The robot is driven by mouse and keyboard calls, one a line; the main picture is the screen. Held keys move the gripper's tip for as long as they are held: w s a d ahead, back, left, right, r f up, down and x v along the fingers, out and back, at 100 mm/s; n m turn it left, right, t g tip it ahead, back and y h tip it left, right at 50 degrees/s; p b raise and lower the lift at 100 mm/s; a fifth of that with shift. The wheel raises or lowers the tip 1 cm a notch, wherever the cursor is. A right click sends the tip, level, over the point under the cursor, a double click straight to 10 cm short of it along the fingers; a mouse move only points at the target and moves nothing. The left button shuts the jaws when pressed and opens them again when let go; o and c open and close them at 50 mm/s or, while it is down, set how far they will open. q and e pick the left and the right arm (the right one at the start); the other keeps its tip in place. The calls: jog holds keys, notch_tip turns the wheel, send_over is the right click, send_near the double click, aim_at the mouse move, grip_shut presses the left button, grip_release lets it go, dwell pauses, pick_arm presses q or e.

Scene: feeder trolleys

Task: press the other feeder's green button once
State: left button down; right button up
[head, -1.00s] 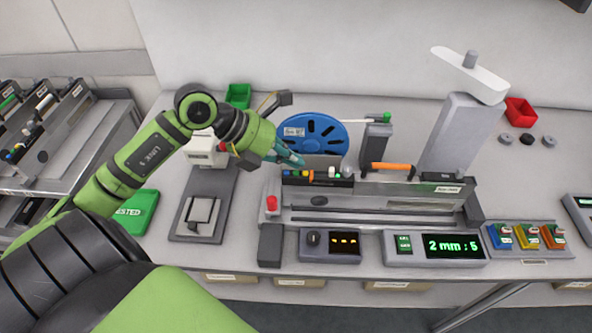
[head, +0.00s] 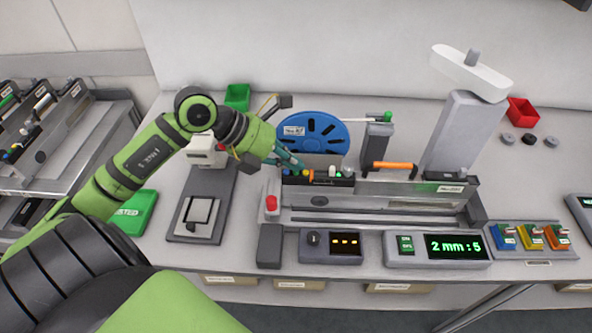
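A feeder (head: 400,190) sits in the fixture on the bench, with a blue reel (head: 312,132) behind it. Its dark control panel (head: 325,180) carries several small coloured buttons or lights. A small green spot (head: 338,175) shows at the panel's right part, and other coloured ones are at its left end. My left gripper (head: 298,163) comes in from the left, its teal fingers close together just above the panel's left part. I cannot tell whether the fingertips touch a button. More feeders (head: 45,125) stand on the trolley at far left. My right gripper is out of view.
A display (head: 455,247) reads "2 mm : 5". A red button (head: 271,203) is on the fixture's left end. A grey post (head: 460,135) with a white arm stands behind. A green tray (head: 137,212), coloured blocks (head: 530,237) and a red bin (head: 521,111) are around.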

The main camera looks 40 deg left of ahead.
aim_at(292, 173)
pick_arm(q)
jog(key=shift+f, duration=0.15)
jog(key=shift+r+p, duration=0.3)
jog(key=shift+r, duration=0.45)
jog(key=shift+r+p, duration=1.65)
jog(key=shift+r, duration=0.9)
jog(key=shift+f, duration=0.1)
